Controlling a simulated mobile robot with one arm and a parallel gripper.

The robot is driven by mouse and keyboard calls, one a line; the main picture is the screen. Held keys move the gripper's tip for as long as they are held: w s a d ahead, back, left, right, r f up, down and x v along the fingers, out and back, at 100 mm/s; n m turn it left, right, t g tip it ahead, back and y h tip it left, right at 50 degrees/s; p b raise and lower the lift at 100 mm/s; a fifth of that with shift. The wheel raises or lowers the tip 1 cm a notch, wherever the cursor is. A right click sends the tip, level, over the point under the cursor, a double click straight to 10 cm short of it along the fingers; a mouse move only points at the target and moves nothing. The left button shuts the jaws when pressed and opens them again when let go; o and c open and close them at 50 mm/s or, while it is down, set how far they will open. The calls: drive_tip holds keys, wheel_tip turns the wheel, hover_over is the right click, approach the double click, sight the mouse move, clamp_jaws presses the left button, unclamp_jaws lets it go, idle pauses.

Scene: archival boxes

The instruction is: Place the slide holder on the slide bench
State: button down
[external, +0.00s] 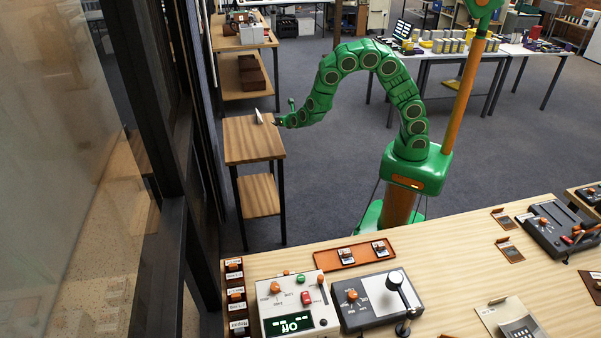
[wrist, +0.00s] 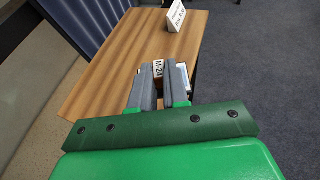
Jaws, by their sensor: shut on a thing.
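My gripper (wrist: 160,88) is shut on a small item with a white label, which I take to be the slide holder (wrist: 158,68); the fingers hide most of it. The wooden bench (wrist: 105,85) lies beyond and below the fingers in the wrist view. In the external view, the bench (external: 253,147) is a two-level stand with dark legs, and my gripper (external: 277,122) is at its far right edge. The holder is too small to make out there. I cannot tell whether it touches the bench top. A white tent card (wrist: 176,16) stands near the far edge.
The bench top is otherwise clear. A shelf with brown boxes (external: 252,73) stands behind it, and a dark-framed glass partition (external: 150,130) runs along the left. An orange tray (external: 362,262) with small labelled items lies on the front table, beside several instruments.

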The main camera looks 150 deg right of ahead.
drive_tip(key=shift+s+d+f, duration=0.2)
drive_tip(key=shift+s, duration=0.45)
drive_tip(key=w+d+f, duration=0.2)
drive_tip(key=d+f, duration=0.2)
drive_tip(key=d, duration=0.4)
hover_over(259, 141)
drive_tip(key=a, duration=0.1)
drive_tip(key=shift+g, duration=0.3)
drive_tip(key=f, duration=0.4)
drive_tip(key=shift+s+a+f, duration=0.1)
drive_tip(key=shift+s+a, duration=0.05)
drive_tip(key=shift+s, duration=0.1)
drive_tip(key=shift+w+d+f, duration=0.2)
drive_tip(key=shift+d+f, duration=0.35)
drive_tip(key=shift+f, duration=0.25)
drive_tip(key=shift+d+f, duration=0.1)
drive_tip(key=shift+f, duration=1.4)
drive_tip(key=shift+f, duration=0.15)
drive_tip(key=c, duration=1.1)
unclamp_jaws()
